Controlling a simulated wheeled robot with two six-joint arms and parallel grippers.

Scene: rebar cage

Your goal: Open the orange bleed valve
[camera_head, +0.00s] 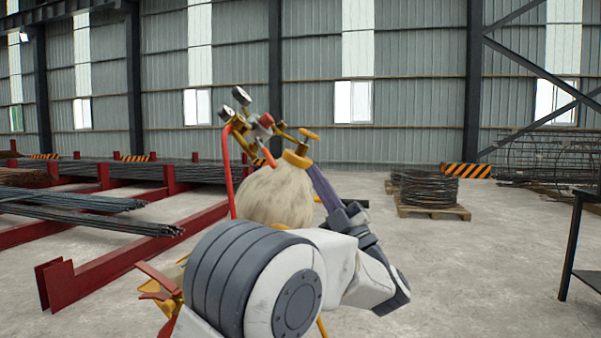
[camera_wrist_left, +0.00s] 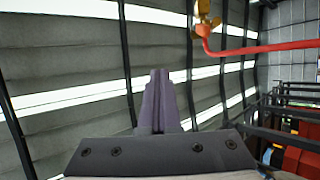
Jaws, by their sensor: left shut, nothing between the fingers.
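A brass regulator assembly (camera_head: 262,132) with round gauges (camera_head: 241,96) and a red knob (camera_head: 266,120) stands ahead in the head view. It carries several orange-yellow handles, including an upper right one (camera_head: 309,134) and a lower right one (camera_head: 297,158); I cannot tell which is the bleed valve. My left gripper (camera_head: 313,169) is shut and empty, its purple fingers pointing up-left close to the lower right handle; contact cannot be told. In the left wrist view the shut fingers (camera_wrist_left: 159,72) have only wall behind them, and a brass fitting (camera_wrist_left: 205,27) shows at upper right. My right gripper is out of view.
A red hose (camera_head: 229,170) hangs from the regulator; it also crosses the left wrist view (camera_wrist_left: 265,48). A pale, fuzzy rounded thing (camera_head: 272,198) is below the regulator. Red racks with steel bars (camera_head: 75,200) stand left. Wire coils (camera_head: 428,188) sit on a pallet at right.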

